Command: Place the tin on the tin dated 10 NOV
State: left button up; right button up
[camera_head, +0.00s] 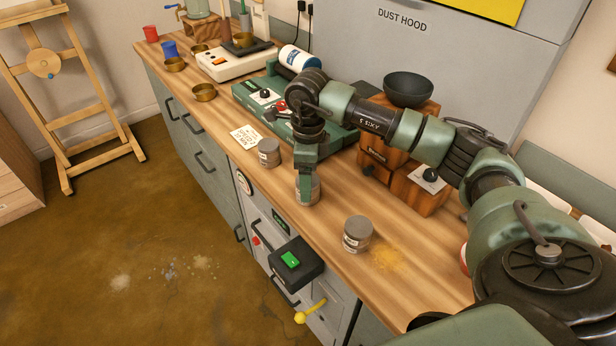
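Three small grey tins with pale labels stand in a row along the front of the wooden bench: one at the back (268,153), a middle one (315,190) and a front one (357,234). The label dates are too small to read. My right gripper (305,181) points down at the middle tin, with a green finger in front of its side. The other finger is hidden, so I cannot tell whether it grips the tin. The middle tin looks upright and at or very near the bench top. My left gripper is out of view.
A handwritten note (245,138) lies left of the back tin. Yellow powder (388,257) is spilled right of the front tin. Wooden boxes (388,160) with a dark bowl (408,89) and a green machine (256,97) stand behind. The bench's front edge runs close to the tins.

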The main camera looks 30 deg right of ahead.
notch_tip(320, 180, up, 12)
jog(key=b, duration=0.2)
jog(key=shift+r, duration=0.15)
dwell(0.5)
